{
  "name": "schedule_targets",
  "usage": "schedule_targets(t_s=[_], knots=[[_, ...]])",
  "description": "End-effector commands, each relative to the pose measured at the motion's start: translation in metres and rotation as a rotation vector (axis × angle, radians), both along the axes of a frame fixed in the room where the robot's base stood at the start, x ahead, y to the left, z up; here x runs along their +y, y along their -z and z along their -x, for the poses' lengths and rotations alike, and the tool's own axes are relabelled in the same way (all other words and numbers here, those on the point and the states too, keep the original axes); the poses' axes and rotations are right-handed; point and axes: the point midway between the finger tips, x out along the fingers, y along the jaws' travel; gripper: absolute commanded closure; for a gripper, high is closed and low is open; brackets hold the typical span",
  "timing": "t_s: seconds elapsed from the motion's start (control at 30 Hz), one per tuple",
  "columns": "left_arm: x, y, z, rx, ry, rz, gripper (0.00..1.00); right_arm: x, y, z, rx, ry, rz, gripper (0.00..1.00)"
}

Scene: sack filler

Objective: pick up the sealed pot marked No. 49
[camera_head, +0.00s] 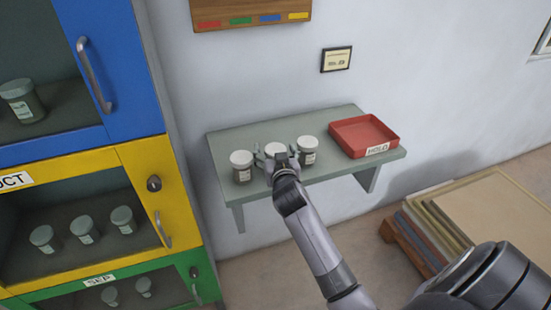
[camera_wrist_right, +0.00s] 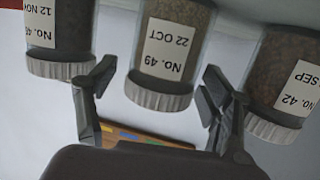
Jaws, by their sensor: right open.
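Three clear pots with pale lids and dark contents stand in a row on a grey wall shelf (camera_head: 345,116). The middle pot (camera_head: 276,149) reads "No. 49, 22 OCT" in the right wrist view (camera_wrist_right: 171,50), where everything appears upside down. My right gripper (camera_head: 276,158) is open, its fingers on either side of this pot; in the wrist view (camera_wrist_right: 158,82) gaps show between fingers and pot. The pot marked No. 42, SEP (camera_wrist_right: 285,85) is on the right there. The pot dated 12 NOV (camera_wrist_right: 60,35) is on the left, its number partly cut off. My left gripper is not in view.
A red tray (camera_head: 364,136) labelled HOLD sits at the shelf's right end. Blue, yellow and green cabinets (camera_head: 145,190) holding more pots stand at left. Stacked flat sacks (camera_head: 480,215) lie on a pallet at right. The neighbouring pots stand close beside my fingers.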

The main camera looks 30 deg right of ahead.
Motion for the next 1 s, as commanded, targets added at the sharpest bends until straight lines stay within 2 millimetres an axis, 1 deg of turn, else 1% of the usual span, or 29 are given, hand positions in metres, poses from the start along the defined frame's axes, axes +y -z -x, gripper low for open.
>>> schedule_targets(t_s=[0.13, 0.17, 0.9, 0.93, 1.0], knots=[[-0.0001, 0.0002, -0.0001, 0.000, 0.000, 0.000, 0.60, 0.0002, 0.0002, 0.0002, 0.000, 0.000, 0.000, 0.26], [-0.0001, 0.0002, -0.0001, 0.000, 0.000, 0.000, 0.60, 0.0002, 0.0001, 0.0003, 0.000, 0.000, 0.000, 0.28], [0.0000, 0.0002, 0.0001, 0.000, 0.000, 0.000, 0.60, 0.0003, 0.0001, 0.0006, 0.000, 0.000, 0.000, 0.77], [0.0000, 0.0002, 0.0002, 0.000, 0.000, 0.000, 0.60, 0.0003, 0.0001, 0.0006, 0.000, 0.000, 0.000, 0.79], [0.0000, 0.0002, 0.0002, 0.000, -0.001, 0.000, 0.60, 0.0003, -0.0003, 0.0005, -0.001, 0.000, 0.000, 0.80]])
